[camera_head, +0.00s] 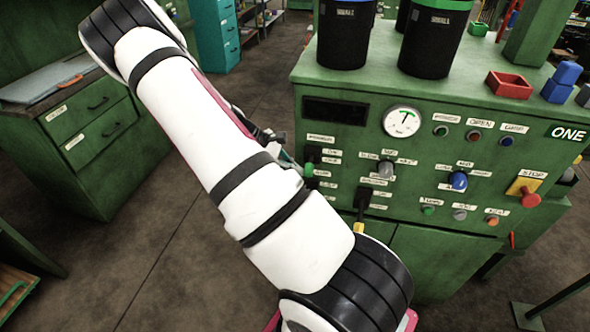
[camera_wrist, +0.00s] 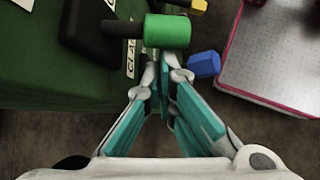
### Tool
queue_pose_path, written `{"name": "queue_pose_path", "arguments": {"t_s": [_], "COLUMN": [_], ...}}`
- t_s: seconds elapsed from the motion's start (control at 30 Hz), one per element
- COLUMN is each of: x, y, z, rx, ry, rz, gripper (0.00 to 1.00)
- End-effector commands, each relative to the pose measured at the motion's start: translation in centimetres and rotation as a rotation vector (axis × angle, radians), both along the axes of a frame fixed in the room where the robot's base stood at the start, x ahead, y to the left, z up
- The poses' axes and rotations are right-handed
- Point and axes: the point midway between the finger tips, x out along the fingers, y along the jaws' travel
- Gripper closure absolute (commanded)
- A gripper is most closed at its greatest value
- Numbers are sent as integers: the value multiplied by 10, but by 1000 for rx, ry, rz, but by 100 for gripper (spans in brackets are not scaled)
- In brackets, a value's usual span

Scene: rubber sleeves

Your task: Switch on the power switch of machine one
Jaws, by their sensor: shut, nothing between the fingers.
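Machine one (camera_head: 450,155) is a green cabinet with a labelled control panel and a "ONE" sign at its upper right. A green-ended lever (camera_head: 309,169) sticks out of a black block at the panel's left side. In the wrist view the lever's green cylinder end (camera_wrist: 168,31) lies just beyond my fingertips. My gripper (camera_wrist: 163,72) is shut and empty, with its teal fingers together. The fingertips appear close to the green end; I cannot tell whether they touch it. In the head view my gripper (camera_head: 287,157) is partly hidden behind my white arm.
The panel also carries a round gauge (camera_head: 402,121), a grey knob (camera_head: 386,169), a blue knob (camera_head: 459,181) and a red stop button (camera_head: 531,197) on yellow. Black bins (camera_head: 433,45) and a red tray (camera_head: 508,84) stand on top. A green drawer cabinet (camera_head: 75,135) stands left, with open floor between.

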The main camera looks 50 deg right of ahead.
Motion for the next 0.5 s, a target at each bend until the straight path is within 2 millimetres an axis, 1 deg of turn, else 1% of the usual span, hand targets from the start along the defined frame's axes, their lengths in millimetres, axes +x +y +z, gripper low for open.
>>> {"name": "queue_pose_path", "arguments": {"t_s": [0.37,0.5], "x": [-1,-1], "y": [1,2], "z": [3,5], "rx": [79,138], "ry": [31,55], "rz": [-2,-3], "gripper": [100,100]}}
